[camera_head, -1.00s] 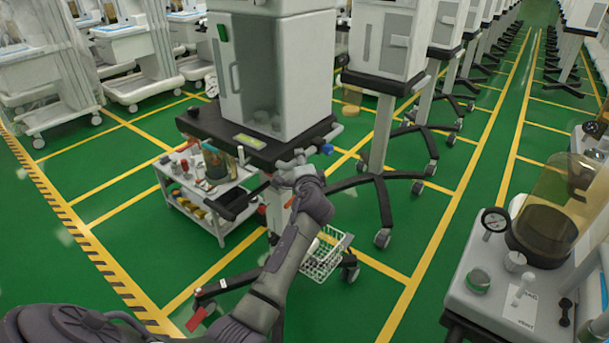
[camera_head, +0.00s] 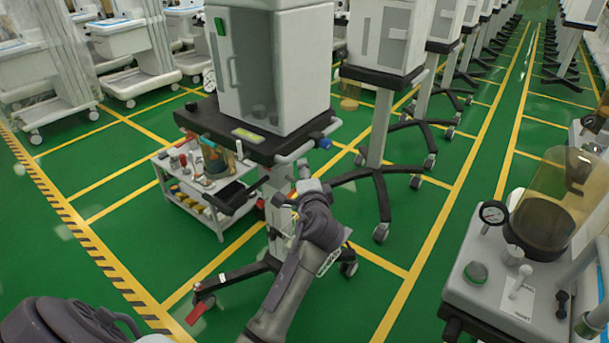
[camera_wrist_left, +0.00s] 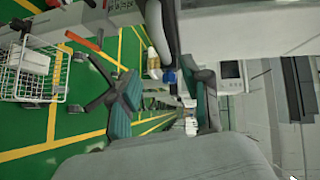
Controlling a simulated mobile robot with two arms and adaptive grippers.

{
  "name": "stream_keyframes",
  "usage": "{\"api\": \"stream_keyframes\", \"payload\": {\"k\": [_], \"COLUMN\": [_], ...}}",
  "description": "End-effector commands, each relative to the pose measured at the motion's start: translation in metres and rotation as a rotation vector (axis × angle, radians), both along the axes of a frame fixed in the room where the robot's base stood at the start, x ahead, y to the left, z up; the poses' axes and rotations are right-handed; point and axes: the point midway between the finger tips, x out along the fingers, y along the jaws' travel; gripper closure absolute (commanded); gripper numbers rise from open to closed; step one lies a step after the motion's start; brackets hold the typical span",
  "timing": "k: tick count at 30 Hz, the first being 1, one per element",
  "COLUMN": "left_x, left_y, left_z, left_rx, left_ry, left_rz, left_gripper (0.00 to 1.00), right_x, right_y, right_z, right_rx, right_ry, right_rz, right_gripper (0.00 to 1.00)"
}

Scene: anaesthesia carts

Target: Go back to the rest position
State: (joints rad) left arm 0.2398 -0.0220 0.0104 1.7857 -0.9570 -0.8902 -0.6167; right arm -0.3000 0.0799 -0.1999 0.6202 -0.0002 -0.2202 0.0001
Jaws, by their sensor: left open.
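My left arm reaches in from the bottom of the head view toward the front of an anaesthesia cart with a white cabinet (camera_head: 290,75). The wrist sits below the cart's grey front handle (camera_head: 298,151); its fingers are mostly hidden there. In the left wrist view, my left gripper (camera_wrist_left: 186,72) is open, with a gap between its dark fingers and nothing held in it. The cart's post and wheeled base show beyond the arm. My right gripper is in neither view.
A white wire basket (camera_wrist_left: 30,68) is close by in the left wrist view. A small white trolley with bottles (camera_head: 208,215) stands left of the cart. A machine with a gauge (camera_head: 494,212) is at right. Green floor (camera_head: 440,230) is clear between them.

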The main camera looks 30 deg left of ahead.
Motion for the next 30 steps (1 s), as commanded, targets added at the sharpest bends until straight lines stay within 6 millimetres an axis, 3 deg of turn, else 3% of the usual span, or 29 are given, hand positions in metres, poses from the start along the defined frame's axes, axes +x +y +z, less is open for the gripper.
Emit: {"api": "stream_keyframes", "payload": {"k": [15,19,23,26,30], "left_x": [0.0,0.003,0.004,-0.006,-0.043], "left_y": [0.0,-0.005,-0.024,-0.044,-0.071], "left_z": [0.0,-0.02,-0.084,-0.156,-0.254], "left_rx": [0.0,-0.021,-0.107,-0.213,-0.385], "left_ry": [0.0,0.028,0.108,0.195,0.312], "left_rz": [0.0,-0.024,-0.094,-0.152,-0.196], "left_gripper": [0.53,0.53,0.53,0.53,0.53], "right_x": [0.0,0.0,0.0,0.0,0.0], "right_y": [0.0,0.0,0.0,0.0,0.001], "right_z": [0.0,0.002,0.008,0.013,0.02], "right_rx": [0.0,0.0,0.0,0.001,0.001], "right_ry": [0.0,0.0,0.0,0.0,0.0], "right_rz": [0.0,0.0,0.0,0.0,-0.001], "right_gripper": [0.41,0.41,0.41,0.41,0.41]}}
